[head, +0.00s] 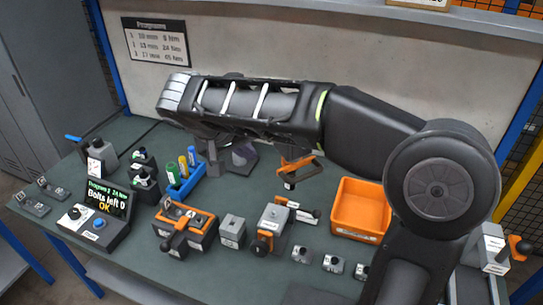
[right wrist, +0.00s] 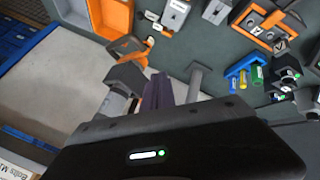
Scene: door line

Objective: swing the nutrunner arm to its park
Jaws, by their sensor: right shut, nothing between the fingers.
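The nutrunner arm is mostly hidden behind my right arm in the head view; an orange handle-like part (head: 297,168) shows just below my forearm. In the right wrist view, a grey block with an orange part (right wrist: 126,72) and a grey cylinder stand just left of my right gripper (right wrist: 160,88). The gripper's dark purplish fingers are shut and empty; whether they touch the nutrunner arm I cannot tell. In the head view the right gripper (head: 243,153) shows only partly, below my forearm. The park is not clearly identifiable. My left gripper is out of view.
A console screen (head: 107,199) reads "Bolts left 0 OK". The green bench holds a blue rack (head: 184,181) of coloured sockets, an orange-and-grey fixture (head: 186,230), a grey clamp unit (head: 272,226) and an orange bin (head: 361,210). A programme sign (head: 157,42) hangs behind.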

